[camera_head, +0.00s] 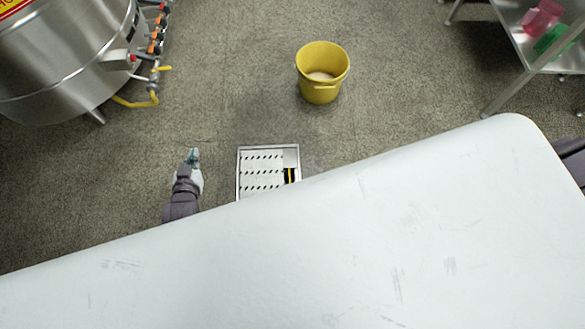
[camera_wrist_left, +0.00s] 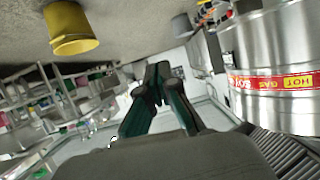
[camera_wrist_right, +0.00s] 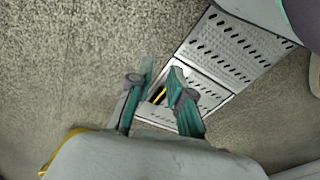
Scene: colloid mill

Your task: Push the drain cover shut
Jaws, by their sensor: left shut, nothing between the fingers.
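The drain (camera_head: 238,180) is a square metal frame in the floor. Its pale cover (camera_head: 262,172) has rows of dark slots. At its right side is a plain light strip with a black and yellow striped part (camera_head: 290,175). My left gripper (camera_head: 193,154) is shut and empty, left of the drain and apart from it. It also shows shut in the left wrist view (camera_wrist_left: 158,72). My right gripper (camera_wrist_right: 161,68) is open and empty, with the slotted cover (camera_wrist_right: 240,45) and striped part (camera_wrist_right: 158,95) beyond it. The drain's near edge is hidden by a white surface.
A yellow bucket (camera_head: 320,85) stands beyond the drain, to the right. A steel tank (camera_head: 65,60) with pipes and valves stands at the upper left. A metal table (camera_head: 545,60) with pink and green items is at the upper right. The floor around the drain is clear.

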